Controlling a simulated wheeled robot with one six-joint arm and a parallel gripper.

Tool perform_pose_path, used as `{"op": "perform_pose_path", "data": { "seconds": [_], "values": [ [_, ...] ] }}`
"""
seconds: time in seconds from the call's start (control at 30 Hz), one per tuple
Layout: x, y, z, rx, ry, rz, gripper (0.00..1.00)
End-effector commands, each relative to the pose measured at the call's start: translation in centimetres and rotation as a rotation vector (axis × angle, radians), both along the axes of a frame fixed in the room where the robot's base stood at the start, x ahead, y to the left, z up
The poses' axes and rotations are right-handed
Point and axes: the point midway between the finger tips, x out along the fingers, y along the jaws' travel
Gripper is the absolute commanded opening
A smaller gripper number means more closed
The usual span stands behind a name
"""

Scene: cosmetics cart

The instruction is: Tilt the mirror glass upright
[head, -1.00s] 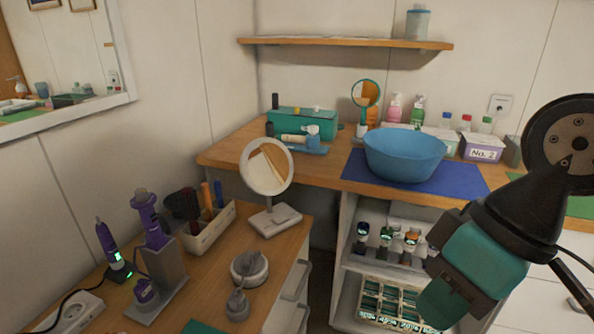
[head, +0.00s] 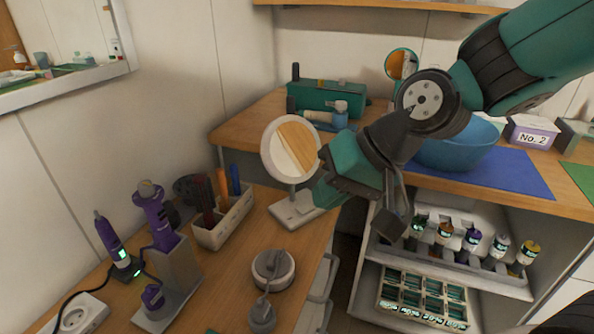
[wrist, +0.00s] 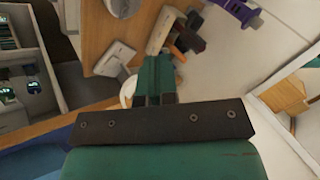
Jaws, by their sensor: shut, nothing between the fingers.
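The round white-rimmed mirror glass (head: 290,148) stands on its stand with a pale base (head: 294,208) on the wooden side table. Its face is toward the head camera and reflects a wood-coloured strip; its exact tilt is hard to tell. My gripper (head: 325,190) is shut and empty, beside the lower right rim of the glass in the head view; I cannot tell whether they touch. In the wrist view the shut fingers (wrist: 155,78) cover most of the glass. Only a sliver of white rim (wrist: 127,92) shows beside them, with the base (wrist: 114,58) beyond.
A holder with brushes (head: 224,218), purple styling tools (head: 158,220) and a grey round object (head: 273,270) share the side table. The counter at right carries a blue bowl (head: 455,148) and a teal-rimmed mirror (head: 401,64). Shelves with bottles lie below.

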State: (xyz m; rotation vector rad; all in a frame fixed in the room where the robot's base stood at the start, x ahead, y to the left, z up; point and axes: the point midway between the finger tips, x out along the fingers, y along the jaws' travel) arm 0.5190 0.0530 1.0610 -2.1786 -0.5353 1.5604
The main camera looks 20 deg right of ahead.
Motion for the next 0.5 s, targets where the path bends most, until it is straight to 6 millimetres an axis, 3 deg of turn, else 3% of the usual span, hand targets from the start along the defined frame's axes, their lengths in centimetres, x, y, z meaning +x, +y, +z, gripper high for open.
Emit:
{"op": "perform_pose_path", "data": {
  "seconds": [0.03, 0.1, 0.2, 0.33, 0.5],
  "values": [
    [3.2, -1.1, -2.1, 0.08, 0.008, -0.163, 0.0],
    [7.0, -2.6, -3.5, 0.204, 0.0, -0.375, 0.0],
    [11.3, -5.4, -5.3, 0.366, -0.015, -0.634, 0.0],
    [14.6, -8.6, -6.6, 0.518, -0.039, -0.853, 0.0],
    [16.3, -9.9, -7.2, 0.591, -0.053, -0.945, 0.0]
  ]
}}
